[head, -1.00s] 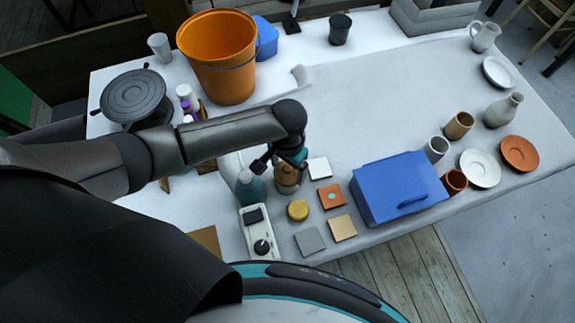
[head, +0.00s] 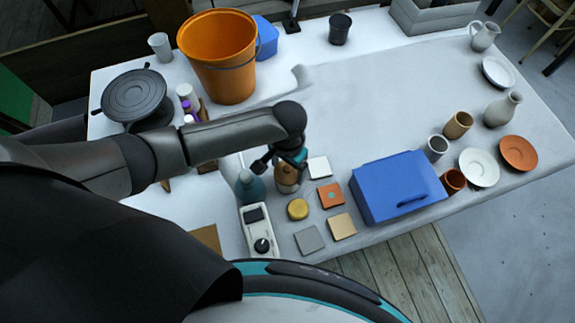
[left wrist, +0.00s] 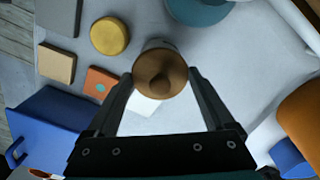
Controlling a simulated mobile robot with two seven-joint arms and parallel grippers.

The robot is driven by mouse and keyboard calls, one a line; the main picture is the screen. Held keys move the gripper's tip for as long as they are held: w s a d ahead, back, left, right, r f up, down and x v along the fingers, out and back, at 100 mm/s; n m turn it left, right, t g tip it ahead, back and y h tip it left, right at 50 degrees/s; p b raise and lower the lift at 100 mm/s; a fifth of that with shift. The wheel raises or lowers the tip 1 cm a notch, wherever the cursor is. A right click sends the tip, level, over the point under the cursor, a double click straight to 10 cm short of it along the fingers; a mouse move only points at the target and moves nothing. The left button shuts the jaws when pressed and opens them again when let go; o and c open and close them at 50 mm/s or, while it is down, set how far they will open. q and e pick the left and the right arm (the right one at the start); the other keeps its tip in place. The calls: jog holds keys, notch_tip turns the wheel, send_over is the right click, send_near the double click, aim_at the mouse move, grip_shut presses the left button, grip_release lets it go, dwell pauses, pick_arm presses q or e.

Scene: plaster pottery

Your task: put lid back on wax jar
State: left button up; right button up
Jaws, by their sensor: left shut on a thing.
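My left gripper (head: 284,160) points down over the table, with its fingers on either side of a brown round lid with a knob (left wrist: 161,76). It is shut on this lid. The lid also shows in the head view (head: 288,172), partly hidden by the gripper. Below the lid is the pale grey wax jar (left wrist: 158,44), of which only a small part of the edge shows in the left wrist view. The lid hides the jar's mouth, so I cannot tell whether the two touch. My right gripper is not in view.
A teal bottle (head: 250,187) stands close on the left, behind a white device (head: 258,236). A yellow round piece (head: 298,209) and several square tiles (head: 331,196) lie close by. A blue box (head: 398,187) stands to the right. The middle of the table behind is clear.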

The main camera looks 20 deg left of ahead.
pick_arm(q)
jog(key=shift+p, duration=0.35)
dwell(0.5)
jog(key=o, duration=1.1)
jog(key=shift+c, duration=0.2)
jog(key=shift+r+p, duration=3.5)
jog(key=shift+p, duration=0.65)
grip_shut()
